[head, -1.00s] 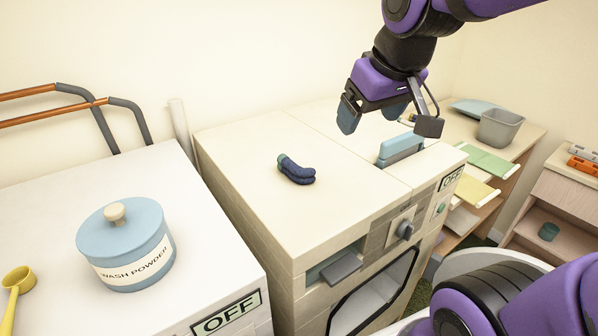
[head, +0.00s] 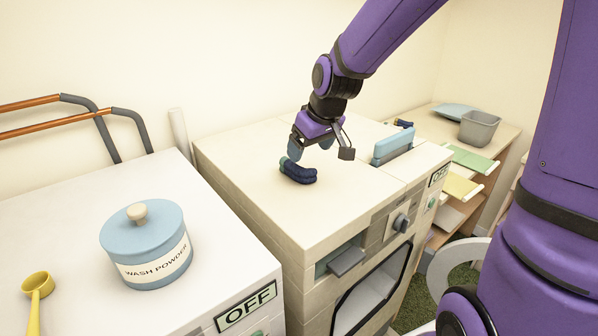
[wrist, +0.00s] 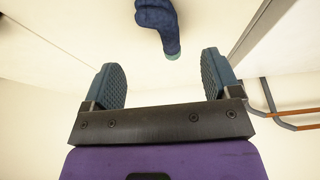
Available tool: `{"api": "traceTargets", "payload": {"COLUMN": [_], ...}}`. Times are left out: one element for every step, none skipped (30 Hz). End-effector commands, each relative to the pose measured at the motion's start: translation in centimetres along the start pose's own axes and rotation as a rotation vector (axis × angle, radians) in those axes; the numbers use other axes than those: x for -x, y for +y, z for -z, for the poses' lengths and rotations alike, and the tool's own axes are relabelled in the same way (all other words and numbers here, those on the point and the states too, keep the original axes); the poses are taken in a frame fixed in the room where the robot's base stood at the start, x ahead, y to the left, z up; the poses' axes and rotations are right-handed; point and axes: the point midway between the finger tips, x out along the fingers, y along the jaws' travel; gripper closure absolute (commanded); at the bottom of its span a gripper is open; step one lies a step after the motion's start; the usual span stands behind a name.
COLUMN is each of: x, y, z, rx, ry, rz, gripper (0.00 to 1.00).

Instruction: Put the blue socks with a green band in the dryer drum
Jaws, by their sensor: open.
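The blue socks with a green band (head: 299,173) lie as a folded bundle on top of the cream machine (head: 235,160), with the band at the left end. In the wrist view the socks (wrist: 157,22) are at the top, with the banded end pointing towards the space between the fingers. My gripper (head: 321,155) is open and empty, just above and behind the socks; in the wrist view its two fingers (wrist: 163,76) are spread wide. The cream machine has a dark-framed front opening (head: 372,290); its inside is mostly out of sight.
A light-blue block (head: 393,145) stands right of my gripper. A small dark-blue item (head: 403,123) lies behind it. A grey bin (head: 479,127) stands on the back-right shelf.

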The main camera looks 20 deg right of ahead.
Motion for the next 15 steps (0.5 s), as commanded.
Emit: {"api": "traceTargets", "payload": {"x": [-0.8, -1.2, -1.6, -2.0, -2.3, -2.6, -2.8, -3.0, -3.1, -3.2, -3.3, -3.5, -3.6, -3.8, -4.2], "y": [-0.1, -0.1, -0.1, -0.1, -0.1, -0.1, -0.1, -0.1, -0.1, -0.1, -0.1, -0.1, -0.1, -0.1, -0.1], "z": [-0.1, 0.0, 0.0, 0.0, 0.0, 0.0, 0.0, 0.0, 0.0, 0.0, 0.0, 0.1, 0.1, 0.2, 0.2], "rx": [0.001, 0.002, 0.001, 0.001, 0.002, 0.001, 0.001, 0.0, 0.001, 0.001, 0.001, 0.002, 0.002, 0.001, 0.002], "ry": [-0.004, -0.003, -0.003, -0.003, -0.003, -0.002, -0.002, -0.002, -0.001, -0.001, -0.001, -0.001, -0.001, -0.001, -0.002], "rz": [0.004, 0.003, 0.003, 0.003, 0.002, 0.002, 0.002, 0.002, 0.001, 0.001, 0.001, 0.001, 0.001, 0.002, 0.002], "gripper": [0.17, 0.17, 0.17, 0.17, 0.17, 0.17, 0.17, 0.17, 0.17, 0.17, 0.17, 0.17, 0.17, 0.17, 0.17]}}
